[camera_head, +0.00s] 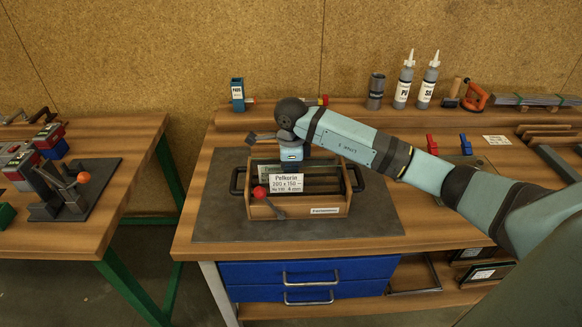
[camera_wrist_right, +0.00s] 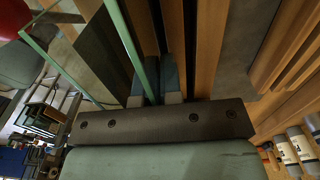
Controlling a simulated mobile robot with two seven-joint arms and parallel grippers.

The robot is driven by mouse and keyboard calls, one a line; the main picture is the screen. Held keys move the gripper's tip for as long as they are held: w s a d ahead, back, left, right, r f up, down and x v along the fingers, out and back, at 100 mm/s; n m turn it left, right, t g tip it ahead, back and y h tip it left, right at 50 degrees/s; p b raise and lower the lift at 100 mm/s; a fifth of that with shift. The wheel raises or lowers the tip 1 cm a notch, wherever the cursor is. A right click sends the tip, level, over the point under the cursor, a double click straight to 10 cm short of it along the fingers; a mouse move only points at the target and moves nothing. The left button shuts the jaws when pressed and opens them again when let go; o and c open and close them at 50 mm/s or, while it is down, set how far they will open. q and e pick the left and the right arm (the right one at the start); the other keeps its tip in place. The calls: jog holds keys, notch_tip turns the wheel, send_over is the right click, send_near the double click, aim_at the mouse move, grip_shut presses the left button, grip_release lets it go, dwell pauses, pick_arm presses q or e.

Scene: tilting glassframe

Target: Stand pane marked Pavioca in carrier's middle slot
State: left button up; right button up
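The carrier (camera_head: 325,211) is a wooden box with dark side handles on a grey mat at the middle of the bench. A pane with a white label reading "Pelkorin" (camera_head: 286,183) stands in its front part. No label reading "Pavioca" is legible. My right gripper (camera_head: 291,163) points down over the carrier, its fingertips hidden behind the label. In the right wrist view, a pane's green edge (camera_wrist_right: 130,45) runs between the fingers (camera_wrist_right: 156,82). Whether they clamp it is unclear, and its slot is hidden. My left gripper is out of view.
A red-knobbed lever (camera_head: 260,192) is at the carrier's front left. Bottles (camera_head: 403,82) and a can (camera_head: 376,91) stand on the back ledge. Labelled panes (camera_head: 484,273) lie on the lower shelf at right. The mat left of the carrier is clear.

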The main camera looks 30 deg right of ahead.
jog(key=o, duration=0.3)
jog(key=shift+o, duration=0.3)
notch_tip(320, 180, up, 11)
jog(key=shift+f+b, duration=0.1)
jog(key=shift+b, duration=0.3)
jog(key=shift+r, duration=0.8)
jog(key=shift+f, duration=0.1)
